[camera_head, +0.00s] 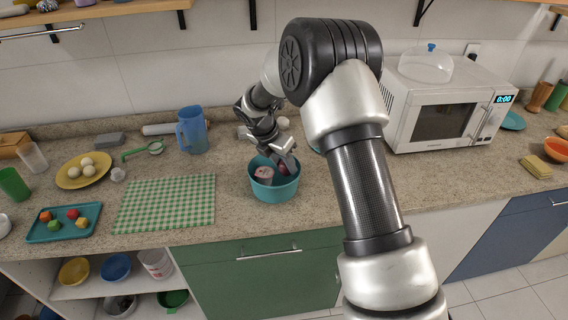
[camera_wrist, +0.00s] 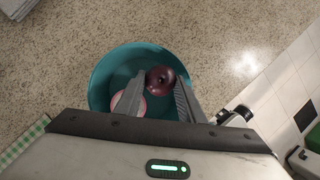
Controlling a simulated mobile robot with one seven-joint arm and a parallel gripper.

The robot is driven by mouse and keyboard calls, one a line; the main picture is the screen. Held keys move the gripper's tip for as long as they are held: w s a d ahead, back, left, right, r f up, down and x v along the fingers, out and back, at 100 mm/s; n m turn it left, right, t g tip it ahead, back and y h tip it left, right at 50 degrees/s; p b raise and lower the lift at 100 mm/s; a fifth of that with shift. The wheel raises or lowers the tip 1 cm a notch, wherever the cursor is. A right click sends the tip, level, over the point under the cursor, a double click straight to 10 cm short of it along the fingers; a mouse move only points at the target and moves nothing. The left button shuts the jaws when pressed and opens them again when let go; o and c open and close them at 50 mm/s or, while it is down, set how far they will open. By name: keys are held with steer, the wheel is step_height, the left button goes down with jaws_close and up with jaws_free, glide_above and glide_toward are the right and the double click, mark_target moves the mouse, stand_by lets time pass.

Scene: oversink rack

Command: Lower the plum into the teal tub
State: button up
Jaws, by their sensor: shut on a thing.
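The teal tub (camera_head: 275,191) stands on the counter near its front edge, right of the checked cloth. In the wrist view the tub (camera_wrist: 98,84) lies beneath my fingers. My gripper (camera_head: 284,163) points down over the tub's opening and is shut on the dark purple plum (camera_wrist: 161,79). The plum (camera_head: 283,170) shows within the tub's rim in the head view; whether it touches the bottom I cannot tell. A pinkish-white item (camera_head: 264,174) sits inside the tub on the left, partly hidden by a finger in the wrist view.
A green checked cloth (camera_head: 166,203) lies left of the tub. A blue pitcher (camera_head: 192,131) stands behind it, with a green-handled strainer (camera_head: 155,147) nearby. A yellow plate (camera_head: 75,178) and a teal tray (camera_head: 47,235) are farther left. A microwave (camera_head: 440,112) stands at right.

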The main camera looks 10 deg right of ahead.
steer(key=o, duration=1.1)
steer(key=v, duration=1.7)
steer(key=s+d+r+m, duration=0.3)
steer(key=s+r+m, duration=0.1)
steer(key=s+r, duration=0.15)
steer(key=s+d+r+m+t+y+p, duration=0.1)
steer(key=s+d+r+m, duration=0.2)
steer(key=s+r+m, duration=0.15)
steer(key=s+d+r+m+p, duration=0.1)
steer(key=s+d+r+m, duration=0.15)
steer(key=s+m, duration=0.3)
steer(key=s+m+y, duration=0.1)
steer(key=s+m, duration=0.3)
steer(key=s, duration=0.1)
steer(key=s+d+m+t+y, duration=0.1)
steer(key=s+m, duration=0.3)
steer(key=s, duration=0.1)
steer(key=s+d+m+t, duration=0.1)
steer(key=s+m, duration=0.4)
steer(key=s, duration=0.1)
steer(key=shift+d+f+y, duration=0.15)
steer(key=shift+f+y, duration=0.25)
